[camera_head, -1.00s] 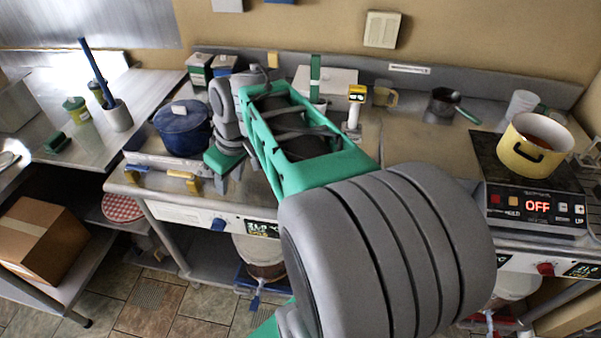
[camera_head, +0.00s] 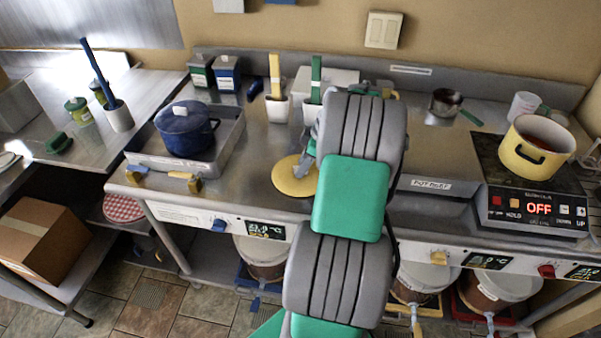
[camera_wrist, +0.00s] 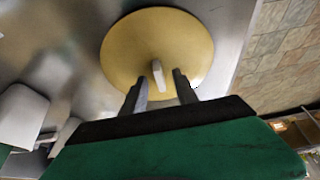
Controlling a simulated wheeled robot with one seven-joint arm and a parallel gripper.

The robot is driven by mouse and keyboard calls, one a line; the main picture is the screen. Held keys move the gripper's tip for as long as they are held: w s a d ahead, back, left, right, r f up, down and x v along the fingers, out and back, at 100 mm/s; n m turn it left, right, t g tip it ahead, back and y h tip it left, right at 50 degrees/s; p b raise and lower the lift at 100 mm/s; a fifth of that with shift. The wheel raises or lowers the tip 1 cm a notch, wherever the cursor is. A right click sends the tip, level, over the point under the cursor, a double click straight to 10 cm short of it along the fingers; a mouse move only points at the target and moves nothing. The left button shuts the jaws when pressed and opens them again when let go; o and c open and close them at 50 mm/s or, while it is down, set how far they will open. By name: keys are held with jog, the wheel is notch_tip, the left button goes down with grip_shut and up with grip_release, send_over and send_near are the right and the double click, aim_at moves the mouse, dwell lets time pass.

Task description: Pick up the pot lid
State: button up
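The pot lid is a round yellow disc (camera_head: 288,177) lying flat on the steel counter near its front edge, left of my arm. In the wrist view the lid (camera_wrist: 130,52) shows almost whole, with a pale upright handle (camera_wrist: 158,76) at its middle. My gripper (camera_wrist: 159,88) is open, its two dark fingers apart, one on each side of the handle. I see no contact between fingers and handle. In the head view my gripper (camera_head: 306,165) is over the lid's right part, and my arm hides some of that area.
A yellow pot (camera_head: 536,150) without a lid stands on the hot plate (camera_head: 535,207), whose display reads OFF. A blue lidded pot (camera_head: 186,130) stands in a tray (camera_head: 228,135) at left. White holders (camera_head: 277,109) with upright handles stand behind the lid.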

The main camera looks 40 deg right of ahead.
jog(key=shift+f, duration=0.15)
jog(key=shift+c, duration=0.2)
grip_shut()
dwell(0.4)
